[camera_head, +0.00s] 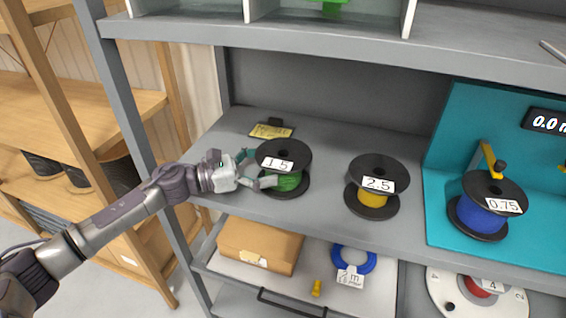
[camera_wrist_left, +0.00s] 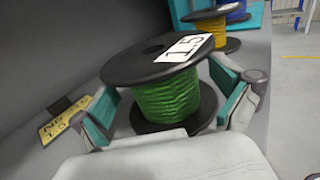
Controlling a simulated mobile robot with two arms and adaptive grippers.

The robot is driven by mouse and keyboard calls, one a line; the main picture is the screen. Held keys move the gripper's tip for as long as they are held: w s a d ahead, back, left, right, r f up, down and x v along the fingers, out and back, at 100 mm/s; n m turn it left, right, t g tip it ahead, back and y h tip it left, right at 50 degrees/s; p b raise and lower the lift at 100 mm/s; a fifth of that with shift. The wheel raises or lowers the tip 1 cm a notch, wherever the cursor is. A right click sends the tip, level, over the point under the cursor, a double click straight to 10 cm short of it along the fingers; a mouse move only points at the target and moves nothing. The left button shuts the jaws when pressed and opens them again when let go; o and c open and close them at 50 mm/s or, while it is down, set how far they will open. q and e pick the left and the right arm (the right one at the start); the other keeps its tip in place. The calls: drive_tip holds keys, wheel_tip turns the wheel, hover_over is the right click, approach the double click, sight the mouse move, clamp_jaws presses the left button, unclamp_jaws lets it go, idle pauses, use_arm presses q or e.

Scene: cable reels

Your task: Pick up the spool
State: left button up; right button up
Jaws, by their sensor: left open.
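A spool of green cable with black flanges and a "1.5" label (camera_head: 287,182) stands upright on the grey shelf (camera_head: 330,215). My left gripper (camera_head: 262,170) is open at the spool's left side, with its fingers reaching to either side of it. In the left wrist view the green spool (camera_wrist_left: 170,98) sits between the two spread fingers (camera_wrist_left: 172,108); whether either finger touches it I cannot tell. A yellow-wire spool labelled "2.5" (camera_head: 372,195) and a blue-wire spool labelled "0.75" (camera_head: 482,217) stand further right. My right gripper is not in view.
A yellow tag (camera_head: 270,131) lies behind the green spool. The blue spool stands on a teal measuring stand (camera_head: 436,215). Below are a cardboard box (camera_head: 258,245) and a blue cable coil (camera_head: 353,259). A grey upright (camera_head: 125,105) stands at the left.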

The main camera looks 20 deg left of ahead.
sight(282, 160)
use_arm(q)
drive_tip(key=p+x, duration=0.1)
drive_tip(key=x, duration=0.3)
drive_tip(key=shift+w+a+r, duration=0.1)
drive_tip(key=shift+a, duration=0.1)
drive_tip(key=shift+c, duration=1.2)
drive_tip(key=c, duration=1.4)
